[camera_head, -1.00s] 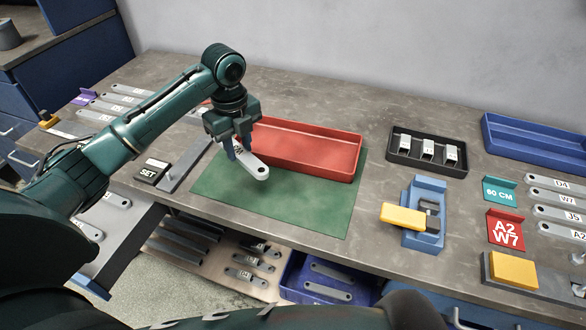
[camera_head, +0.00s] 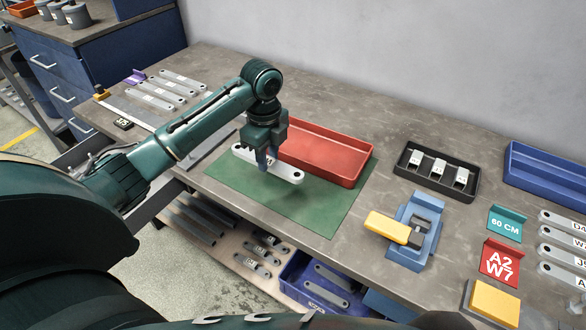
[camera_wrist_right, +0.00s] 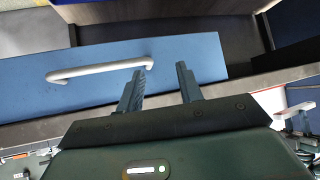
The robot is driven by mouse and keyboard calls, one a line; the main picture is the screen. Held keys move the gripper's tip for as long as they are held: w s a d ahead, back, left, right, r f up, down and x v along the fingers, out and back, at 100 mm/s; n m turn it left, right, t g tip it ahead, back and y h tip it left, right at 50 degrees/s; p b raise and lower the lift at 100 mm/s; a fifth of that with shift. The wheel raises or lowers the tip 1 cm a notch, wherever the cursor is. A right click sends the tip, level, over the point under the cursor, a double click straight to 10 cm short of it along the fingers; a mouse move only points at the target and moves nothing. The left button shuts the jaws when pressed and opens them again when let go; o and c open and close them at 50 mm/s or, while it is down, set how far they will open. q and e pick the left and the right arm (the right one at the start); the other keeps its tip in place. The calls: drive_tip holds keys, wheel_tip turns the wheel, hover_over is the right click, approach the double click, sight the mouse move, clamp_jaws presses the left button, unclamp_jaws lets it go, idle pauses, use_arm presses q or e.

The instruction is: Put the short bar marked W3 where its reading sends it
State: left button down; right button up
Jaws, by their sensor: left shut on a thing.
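A pale grey bar (camera_head: 286,173) with a hole near its end is held in my left gripper (camera_head: 265,160). The gripper is shut on the bar's middle and holds it above the green mat (camera_head: 330,213), in front of the red tray (camera_head: 345,172). The fingers cover most of the bar's label, so I cannot read W3 on it. In the right wrist view my right gripper (camera_wrist_right: 161,86) is open and empty, with a blue drawer front and its pale handle (camera_wrist_right: 98,71) beyond it.
A black tray (camera_head: 405,186) with several metal pieces and a blue-and-yellow fixture (camera_head: 418,216) stand right of the mat. A red sign (camera_head: 500,262) reads A2 W7; a teal one (camera_head: 507,223) reads 60 CM. Labelled bars lie at both table ends. A blue bin (camera_head: 300,272) sits below.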

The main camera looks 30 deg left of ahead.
sight(271, 193)
use_arm(q)
wheel_tip(271, 193, down, 10)
drive_tip(key=shift+r, duration=0.1)
idle(0.4)
drive_tip(key=c, duration=1.1)
unclamp_jaws()
drive_tip(key=shift+f, duration=0.2)
wheel_tip(271, 193, up, 12)
drive_tip(key=shift+r, duration=0.25)
drive_tip(key=shift+s+f, duration=0.1)
